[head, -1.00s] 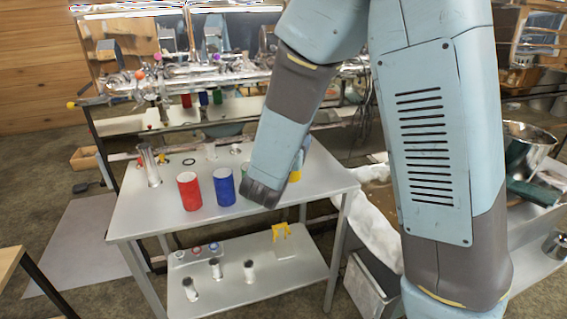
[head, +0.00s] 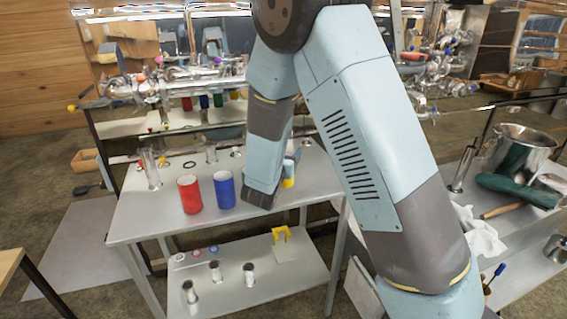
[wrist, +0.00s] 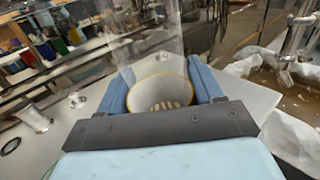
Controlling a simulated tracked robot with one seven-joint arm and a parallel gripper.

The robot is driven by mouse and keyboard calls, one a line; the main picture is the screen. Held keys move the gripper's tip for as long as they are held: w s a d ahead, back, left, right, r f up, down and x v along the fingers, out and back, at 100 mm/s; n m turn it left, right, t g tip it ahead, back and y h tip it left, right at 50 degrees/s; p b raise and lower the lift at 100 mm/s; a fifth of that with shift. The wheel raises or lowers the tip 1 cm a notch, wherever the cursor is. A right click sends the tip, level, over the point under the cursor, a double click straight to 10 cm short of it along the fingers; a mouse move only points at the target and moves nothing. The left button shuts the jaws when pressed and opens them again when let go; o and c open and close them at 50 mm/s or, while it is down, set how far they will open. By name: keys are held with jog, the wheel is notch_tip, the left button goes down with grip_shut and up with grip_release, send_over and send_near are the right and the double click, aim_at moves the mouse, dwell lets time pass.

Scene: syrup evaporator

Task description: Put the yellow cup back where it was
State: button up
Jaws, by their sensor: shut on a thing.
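The yellow cup (head: 289,172) shows as a yellow patch beside my gripper, over the right part of the metal table (head: 140,219). In the wrist view the cup (wrist: 160,93) appears from above with a yellow rim and pale inside, upright between the two blue fingers. My gripper (wrist: 160,90) is shut on it. In the head view my gripper (head: 285,168) is mostly hidden behind my own wrist. A red cup (head: 190,194) and a blue cup (head: 224,189) stand on the table to the left of my arm. Whether the yellow cup touches the tabletop cannot be told.
A clear glass cylinder (head: 151,168) stands at the table's back left, with a dark ring (head: 190,164) near it. The lower shelf (head: 228,292) holds small metal cylinders and a yellow-handled item (head: 282,234). A steel pot (head: 521,149) is at right. The table's front left is clear.

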jog(key=shift+w+f, duration=0.2)
jog(key=shift+f, duration=1.55)
jog(key=shift+f, duration=0.1)
jog(key=o, duration=1.2)
